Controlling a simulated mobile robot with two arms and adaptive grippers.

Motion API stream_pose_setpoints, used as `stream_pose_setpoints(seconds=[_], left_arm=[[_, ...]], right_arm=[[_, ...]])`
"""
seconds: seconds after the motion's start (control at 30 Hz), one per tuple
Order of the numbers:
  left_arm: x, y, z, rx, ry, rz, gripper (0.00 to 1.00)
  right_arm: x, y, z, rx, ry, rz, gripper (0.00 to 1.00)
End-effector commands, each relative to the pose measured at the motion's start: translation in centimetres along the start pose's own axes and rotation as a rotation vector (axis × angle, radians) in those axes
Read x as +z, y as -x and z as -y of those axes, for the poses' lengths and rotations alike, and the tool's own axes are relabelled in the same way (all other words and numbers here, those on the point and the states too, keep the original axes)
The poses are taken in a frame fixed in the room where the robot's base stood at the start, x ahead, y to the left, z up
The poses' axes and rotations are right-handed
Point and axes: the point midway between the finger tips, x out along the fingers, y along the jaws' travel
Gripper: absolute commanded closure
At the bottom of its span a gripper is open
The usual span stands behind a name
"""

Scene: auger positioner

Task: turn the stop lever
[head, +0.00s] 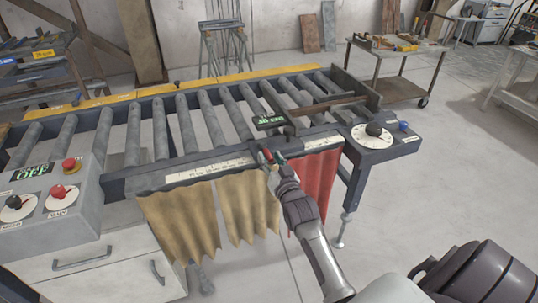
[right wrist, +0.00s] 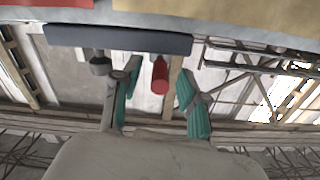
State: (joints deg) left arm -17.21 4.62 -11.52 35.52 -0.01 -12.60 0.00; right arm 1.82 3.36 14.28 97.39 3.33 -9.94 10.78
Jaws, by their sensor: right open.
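The stop lever shows in the right wrist view as a red cylindrical handle (right wrist: 160,75) below a dark bar. In the head view only a small red bit (head: 268,155) of it shows, at the front rail, mostly hidden by my gripper. My right gripper (head: 267,161) is at the rail. In the right wrist view its teal-padded fingers (right wrist: 160,92) are open, one on each side of the red handle, with gaps visible on both sides. The stop carriage (head: 298,122) sits above on the conveyor. My left gripper is not in view.
The roller conveyor (head: 178,125) runs across the view, with tan curtains (head: 180,222) and a red curtain (head: 318,180) below its rail. A dial panel (head: 373,135) is at its right end.

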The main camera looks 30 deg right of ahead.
Motion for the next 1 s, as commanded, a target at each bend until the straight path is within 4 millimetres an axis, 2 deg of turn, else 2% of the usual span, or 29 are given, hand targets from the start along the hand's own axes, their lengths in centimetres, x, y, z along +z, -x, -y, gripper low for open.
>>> stream_pose_setpoints(seconds=[0.13, 0.43, 0.7, 1.0], left_arm=[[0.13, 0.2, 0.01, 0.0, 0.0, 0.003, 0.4], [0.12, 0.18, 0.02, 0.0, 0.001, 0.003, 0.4], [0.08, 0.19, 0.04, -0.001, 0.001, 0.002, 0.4], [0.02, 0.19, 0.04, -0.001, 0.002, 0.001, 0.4]], right_arm=[[-0.02, -1.01, 0.01, 0.0, 0.0, 0.001, 0.57], [0.01, -1.17, 0.02, 0.0, 0.0, 0.0, 0.57], [0.03, -1.15, 0.02, 0.0, 0.0, 0.001, 1.0], [0.04, -1.14, 0.03, 0.0, 0.0, 0.001, 1.0]])
